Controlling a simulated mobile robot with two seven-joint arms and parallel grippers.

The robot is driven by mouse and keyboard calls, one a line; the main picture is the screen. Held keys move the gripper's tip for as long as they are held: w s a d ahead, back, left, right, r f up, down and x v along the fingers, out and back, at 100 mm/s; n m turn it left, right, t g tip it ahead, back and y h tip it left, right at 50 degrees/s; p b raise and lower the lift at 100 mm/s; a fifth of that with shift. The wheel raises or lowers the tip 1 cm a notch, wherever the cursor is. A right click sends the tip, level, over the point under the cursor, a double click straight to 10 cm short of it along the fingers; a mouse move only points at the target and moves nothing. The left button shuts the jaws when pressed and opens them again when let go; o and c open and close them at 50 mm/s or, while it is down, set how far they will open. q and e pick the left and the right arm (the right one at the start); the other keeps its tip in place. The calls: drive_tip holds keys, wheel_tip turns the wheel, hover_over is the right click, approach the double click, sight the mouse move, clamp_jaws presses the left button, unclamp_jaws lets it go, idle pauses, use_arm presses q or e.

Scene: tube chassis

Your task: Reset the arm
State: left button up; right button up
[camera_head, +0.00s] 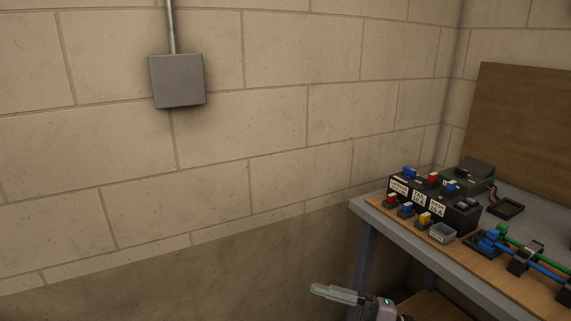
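One gripper (334,294) shows at the bottom edge, right of the middle. Its arm comes in from the lower right, so I take it as my right one. Its pale fingers point left, seen side-on, in front of the lower wall and apart from the workbench. I cannot tell whether they are open or shut; nothing shows held in them. Most of that arm is below the picture. My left gripper is not in view.
A workbench (384,227) stands at the right. It bears a black labelled box (466,220), small coloured blocks, a clear tray (442,233), and blue and green tubes (547,271). A brown board (520,115) stands behind. A grey wall box (177,81) hangs at upper left.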

drive_tip(key=s+d+f+m+t+h+p, duration=0.1)
drive_tip(key=d+f+m+t+h, duration=0.4)
drive_tip(key=m, duration=0.4)
drive_tip(key=s+d+f+m+t+h, duration=0.1)
drive_tip(key=d+f+m+t+h, duration=0.4)
drive_tip(key=m, duration=0.3)
drive_tip(key=s+d+f+m+g+h, duration=0.2)
drive_tip(key=s+f+m+h, duration=0.1)
drive_tip(key=s+f, duration=0.3)
drive_tip(key=s+d+f+m+g+h, duration=0.2)
drive_tip(key=s+f+m+g+h, duration=0.1)
drive_tip(key=s+f, duration=0.3)
drive_tip(key=shift+s+f+m+p, duration=0.3)
drive_tip(key=shift+s+f+m, duration=0.1)
drive_tip(key=shift+s, duration=0.1)
drive_tip(key=shift+d, duration=0.1)
